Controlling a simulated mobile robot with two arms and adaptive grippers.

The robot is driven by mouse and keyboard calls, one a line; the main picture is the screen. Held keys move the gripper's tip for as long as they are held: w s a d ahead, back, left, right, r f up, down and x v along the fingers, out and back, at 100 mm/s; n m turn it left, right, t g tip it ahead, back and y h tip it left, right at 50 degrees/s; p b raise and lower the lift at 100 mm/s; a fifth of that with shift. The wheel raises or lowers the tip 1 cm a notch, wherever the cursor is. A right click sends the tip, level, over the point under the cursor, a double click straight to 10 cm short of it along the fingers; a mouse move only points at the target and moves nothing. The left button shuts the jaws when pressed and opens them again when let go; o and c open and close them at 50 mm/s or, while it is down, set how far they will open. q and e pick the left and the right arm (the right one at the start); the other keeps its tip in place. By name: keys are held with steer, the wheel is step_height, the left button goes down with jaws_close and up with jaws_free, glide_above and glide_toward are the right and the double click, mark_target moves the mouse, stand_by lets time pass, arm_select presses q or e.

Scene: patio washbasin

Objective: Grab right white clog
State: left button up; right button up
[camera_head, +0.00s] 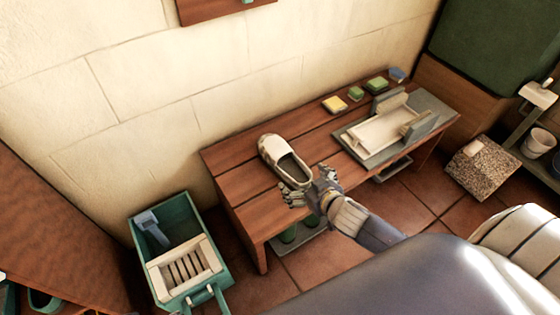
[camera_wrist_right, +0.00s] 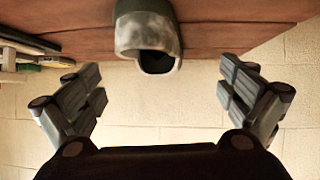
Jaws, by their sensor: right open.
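A white clog (camera_head: 284,160) with a dark opening lies on the wooden bench (camera_head: 237,158), near its front edge. My right gripper (camera_head: 309,190) is open at the bench's front edge, close to the near end of the clog. In the right wrist view the clog (camera_wrist_right: 147,40) is ahead, between the directions of the two spread fingers (camera_wrist_right: 160,92), with nothing held between them. I cannot tell from these views whether a finger touches the clog. Only one white clog is in sight. My left gripper is not in view.
A grey tray (camera_head: 439,108) with a white piece and grey blocks stands to the right on the bench. Sponges (camera_head: 335,104) lie along the back. A green crate (camera_head: 140,254) is on the floor at left. Green footwear (camera_head: 290,235) is under the bench. A pale wall is behind.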

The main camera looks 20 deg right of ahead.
mark_target(286, 157)
steer(key=w+d+y, duration=0.1)
steer(key=w, duration=0.1)
steer(key=w+d+n+t+y, duration=0.1)
steer(key=shift+w+d+r, duration=0.15)
steer(key=shift+w+r, duration=0.05)
steer(key=shift+w, duration=0.2)
steer(key=shift+t, duration=0.3)
steer(key=b+x, duration=0.1)
steer(key=x, duration=0.4)
steer(key=shift+w+f+b, duration=0.15)
steer(key=shift+w+b, duration=0.15)
steer(key=shift+b, duration=0.05)
steer(key=x, duration=0.1)
steer(key=b+x, duration=0.1)
steer(key=x, duration=0.2)
steer(key=shift+a+f+b, duration=0.2)
steer(key=shift+a+b, duration=0.05)
steer(key=shift+b, duration=0.05)
steer(key=shift+w+a+f, duration=0.1)
steer(key=shift+w+f, duration=0.1)
steer(key=shift+w, duration=0.25)
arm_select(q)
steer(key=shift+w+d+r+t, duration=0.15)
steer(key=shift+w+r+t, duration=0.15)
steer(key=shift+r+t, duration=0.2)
arm_select(e)
steer(key=shift+c, duration=0.4)
steer(key=shift+r, duration=0.1)
steer(key=c, duration=1.2)
